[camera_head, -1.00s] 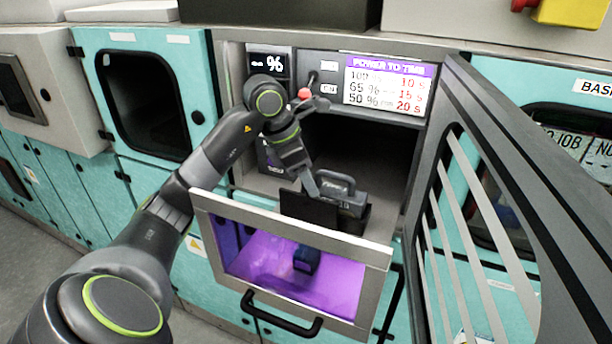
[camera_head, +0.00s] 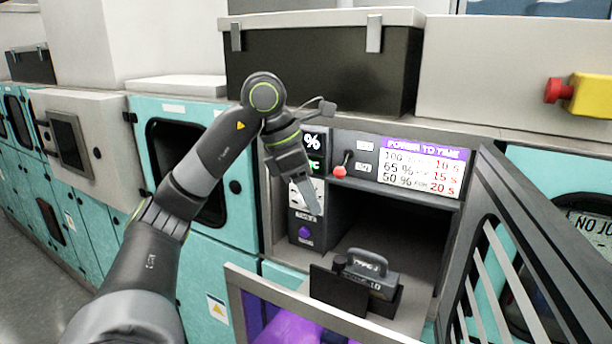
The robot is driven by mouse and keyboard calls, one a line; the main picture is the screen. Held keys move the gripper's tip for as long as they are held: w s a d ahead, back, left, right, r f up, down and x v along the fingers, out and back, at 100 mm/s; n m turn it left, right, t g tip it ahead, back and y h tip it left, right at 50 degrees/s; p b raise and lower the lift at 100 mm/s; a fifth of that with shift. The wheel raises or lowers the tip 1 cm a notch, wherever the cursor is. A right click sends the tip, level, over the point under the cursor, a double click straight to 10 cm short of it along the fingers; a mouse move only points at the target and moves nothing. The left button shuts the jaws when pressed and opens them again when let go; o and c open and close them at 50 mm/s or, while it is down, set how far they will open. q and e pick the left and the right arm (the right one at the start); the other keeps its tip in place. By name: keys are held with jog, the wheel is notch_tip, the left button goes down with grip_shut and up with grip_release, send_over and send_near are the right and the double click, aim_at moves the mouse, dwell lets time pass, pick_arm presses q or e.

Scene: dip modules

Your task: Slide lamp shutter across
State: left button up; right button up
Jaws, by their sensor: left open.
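A dark grey module with a carry handle (camera_head: 368,266) sits low in the open bay. An upright black plate (camera_head: 338,290) stands at its front left; I cannot tell whether this plate is the lamp shutter. Below, a pale-framed drawer (camera_head: 240,300) with a purple-lit inside is cut off by the lower edge. My left gripper (camera_head: 314,205) points down in front of the bay's left side, above and left of the module handle. It is open and empty, and one finger hides most of the other. My right gripper is out of view.
A control unit with a purple knob (camera_head: 305,233) stands inside the bay's left side. An open slatted grey door (camera_head: 530,240) bounds the right. The bay's upper middle is clear.

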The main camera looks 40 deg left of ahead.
pick_arm(q)
jog(key=shift+s+a+r, duration=0.1)
jog(key=shift+s+r, duration=0.05)
jog(key=shift+r, duration=0.5)
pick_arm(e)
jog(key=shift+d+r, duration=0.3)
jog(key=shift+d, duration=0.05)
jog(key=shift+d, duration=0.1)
